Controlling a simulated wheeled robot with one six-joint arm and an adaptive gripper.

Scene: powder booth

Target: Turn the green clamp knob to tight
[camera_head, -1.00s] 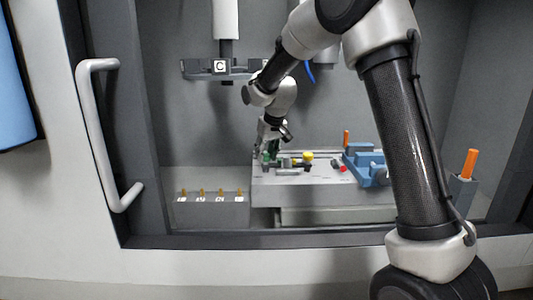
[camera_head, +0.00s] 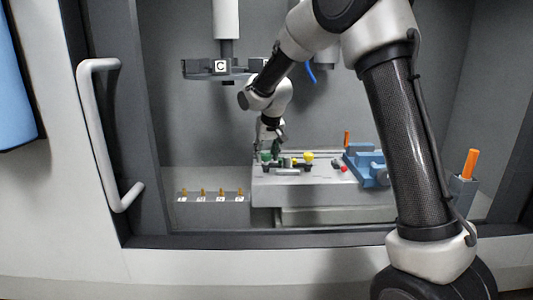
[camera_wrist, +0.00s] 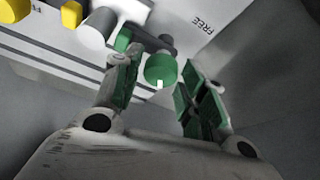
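The green clamp knob (camera_wrist: 161,69) is round with a short white mark on its near edge. It sits beside a grey clamp part on the white plate. My gripper (camera_wrist: 158,76) is open, with green pads on both fingers. The knob shows in the gap between the fingertips, apart from the right finger; I cannot tell whether the left one touches it. The word FREE is printed on the plate beyond the knob. In the head view the knob (camera_head: 266,156) is small at the plate's left end, with my gripper (camera_head: 273,148) just above it.
A yellow knob (camera_head: 308,155) and a red-tipped part (camera_head: 343,169) are to the right on the plate. A blue vise (camera_head: 368,166) stands further right. Several brass pegs (camera_head: 220,194) stand in a labelled rack at left. A tool bar marked C (camera_head: 220,67) hangs above.

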